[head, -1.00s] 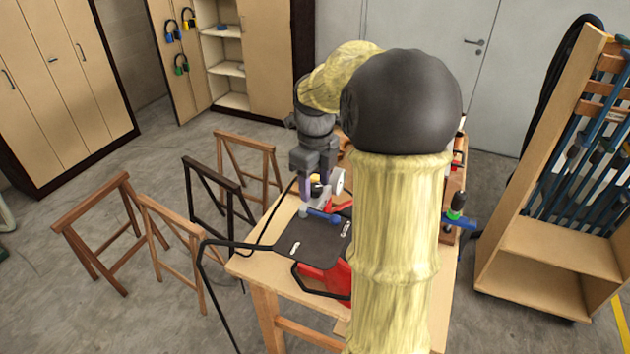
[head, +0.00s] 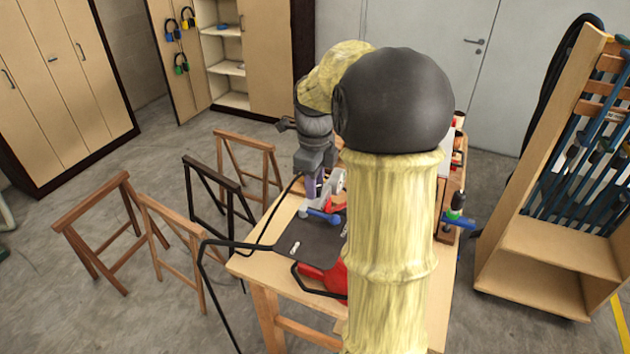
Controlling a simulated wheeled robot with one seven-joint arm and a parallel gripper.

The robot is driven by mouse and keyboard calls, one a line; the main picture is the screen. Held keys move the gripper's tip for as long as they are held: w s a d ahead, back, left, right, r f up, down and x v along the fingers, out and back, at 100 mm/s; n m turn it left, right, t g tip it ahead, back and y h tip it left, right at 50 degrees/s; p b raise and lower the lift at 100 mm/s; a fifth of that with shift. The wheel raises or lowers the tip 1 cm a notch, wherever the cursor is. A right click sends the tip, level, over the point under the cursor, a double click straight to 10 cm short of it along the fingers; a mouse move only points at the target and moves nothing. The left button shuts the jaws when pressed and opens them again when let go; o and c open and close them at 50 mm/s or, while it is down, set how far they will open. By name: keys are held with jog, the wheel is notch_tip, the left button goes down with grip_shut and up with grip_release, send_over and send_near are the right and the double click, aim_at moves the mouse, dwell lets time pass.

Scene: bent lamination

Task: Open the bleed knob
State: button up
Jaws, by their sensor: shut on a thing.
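My gripper (head: 314,190) points down over the pump set on the wooden table, left of my large dark arm joint. Its narrow fingers are shut on a small part at the pump, taken to be the bleed knob; the fingers and the small scale hide its shape. Just below the fingertips is a blue handle-like part (head: 319,216) with a rounded end. A pale round part, like a gauge (head: 338,180), stands right of the fingers. My arm covers the right part of the pump.
The wooden table (head: 262,292) carries a dark plate (head: 305,242) and a red body (head: 325,280). A blue fitting with a green and black top (head: 456,208) is at the right. Wooden trestles (head: 100,225) stand left; a clamp rack (head: 545,250) stands right. Floor lies between.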

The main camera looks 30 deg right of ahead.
jog(key=n+p, duration=0.1)
jog(key=n, duration=0.6)
jog(key=shift+w+r, duration=0.1)
jog(key=shift+r, duration=0.05)
jog(key=n, duration=0.3)
jog(key=shift+n+p, duration=0.3)
jog(key=shift+n, duration=0.1)
jog(key=n, duration=0.3)
jog(key=shift+n, duration=0.3)
jog(key=n+p, duration=0.1)
jog(key=n, duration=1.1)
jog(key=shift+n, duration=0.3)
jog(key=o, duration=1)
jog(key=shift+c, duration=0.2)
